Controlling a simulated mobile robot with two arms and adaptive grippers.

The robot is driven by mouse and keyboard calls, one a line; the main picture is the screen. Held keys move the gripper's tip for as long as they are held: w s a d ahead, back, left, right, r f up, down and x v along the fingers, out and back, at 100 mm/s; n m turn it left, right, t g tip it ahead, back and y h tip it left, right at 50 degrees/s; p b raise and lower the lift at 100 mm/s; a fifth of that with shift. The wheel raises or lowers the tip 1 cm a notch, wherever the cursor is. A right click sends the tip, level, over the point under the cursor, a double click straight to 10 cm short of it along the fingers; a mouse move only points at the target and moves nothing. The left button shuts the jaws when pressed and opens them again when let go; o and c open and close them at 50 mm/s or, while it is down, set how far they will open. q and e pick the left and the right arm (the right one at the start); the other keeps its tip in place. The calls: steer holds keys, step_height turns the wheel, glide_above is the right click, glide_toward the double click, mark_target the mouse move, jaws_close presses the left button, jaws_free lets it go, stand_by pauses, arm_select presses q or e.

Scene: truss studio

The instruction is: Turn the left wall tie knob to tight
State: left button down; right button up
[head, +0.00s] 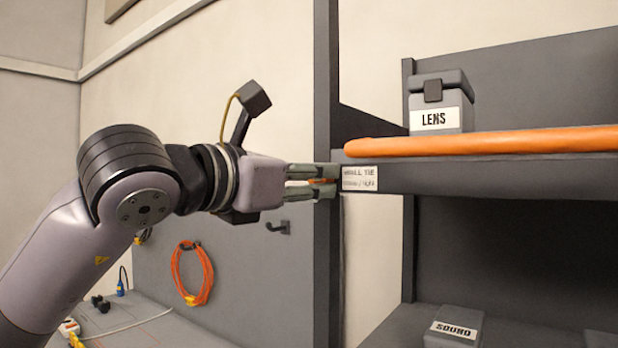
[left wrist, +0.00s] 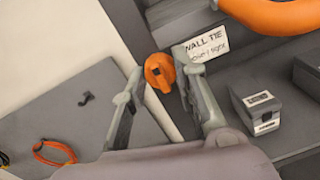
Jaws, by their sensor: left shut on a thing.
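The wall tie knob (head: 320,181) is orange and sits on the dark upright, just left of the wall tie label (head: 360,179). In the left wrist view the knob (left wrist: 159,73) shows as a round orange body with a ridge, between the fingertips. My left gripper (head: 327,182) reaches in from the left and is shut on the knob, its fingers on either side. It also shows in the left wrist view (left wrist: 158,66). The fingers hide much of the knob in the head view. My right gripper is not in view.
An orange padded bar (head: 480,141) runs along the shelf edge right of the knob. A LENS box (head: 440,98) stands on that shelf, a SOUND box (head: 455,326) below. An orange cable coil (head: 193,274) hangs on the grey panel. Open space lies left of the upright.

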arm_select(q)
steer(key=m+y+b, duration=0.1)
steer(key=m+b, duration=0.3)
steer(key=m, duration=1.2)
steer(key=shift+s+d+m+b, duration=0.1)
steer(key=shift+m+b, duration=0.2)
steer(key=shift+m, duration=0.1)
stand_by(0.6)
steer(key=c, duration=1.3)
jaws_free()
steer(key=v, duration=1.2)
